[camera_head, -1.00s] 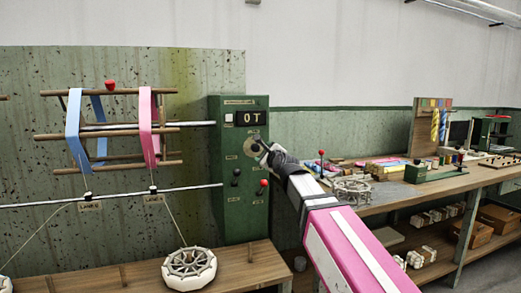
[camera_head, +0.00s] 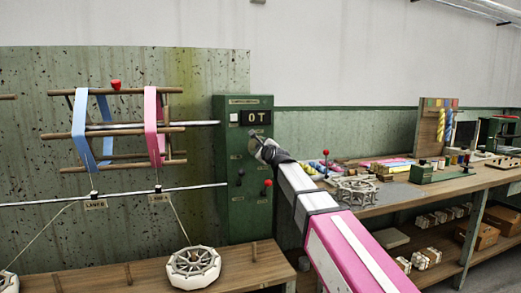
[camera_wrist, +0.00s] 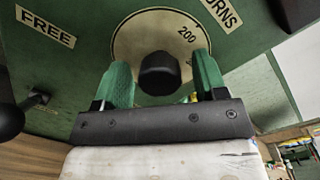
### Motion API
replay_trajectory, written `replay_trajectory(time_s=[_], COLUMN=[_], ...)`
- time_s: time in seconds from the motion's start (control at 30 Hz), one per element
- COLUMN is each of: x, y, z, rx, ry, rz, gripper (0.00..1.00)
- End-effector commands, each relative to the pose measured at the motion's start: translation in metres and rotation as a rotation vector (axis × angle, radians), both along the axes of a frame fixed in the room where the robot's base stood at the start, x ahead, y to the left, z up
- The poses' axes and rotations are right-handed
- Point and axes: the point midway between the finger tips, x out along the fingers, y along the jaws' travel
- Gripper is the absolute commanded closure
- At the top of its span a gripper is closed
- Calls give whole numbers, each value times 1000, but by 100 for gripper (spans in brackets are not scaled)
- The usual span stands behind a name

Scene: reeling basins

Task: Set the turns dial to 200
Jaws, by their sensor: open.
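The turns dial is a black knob (camera_wrist: 159,74) on a round cream plate (camera_wrist: 142,30) in the wrist view. The mark "200" (camera_wrist: 187,35) shows above and right of the knob, and part of the word "TURNS" further right. My gripper (camera_wrist: 160,80) is open, with one green finger on each side of the knob; I cannot tell whether they touch it. In the head view my gripper (camera_head: 258,143) is at the green control box (camera_head: 232,207) and hides most of the dial. The box's display (camera_head: 256,117) reads "0T".
A black-knobbed lever (camera_head: 240,174) and a red-knobbed lever (camera_head: 267,183) sit below the dial on the box. A "FREE" label (camera_wrist: 46,26) shows in the wrist view. A reel with blue and pink skeins (camera_head: 120,128) stands left. A cluttered workbench (camera_head: 400,190) extends right.

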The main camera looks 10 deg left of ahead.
Motion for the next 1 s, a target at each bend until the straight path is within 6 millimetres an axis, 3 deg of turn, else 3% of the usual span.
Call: replay_trajectory(time_s=[0.03,0.17,0.57,1.0], x=[0,0,0,0], y=[0,0,0,0], z=[0,0,0,0], rx=[0,0,-40,-321], ry=[0,0,-23,-193], rz=[0,0,0,2], gripper=[41,84,84,84])
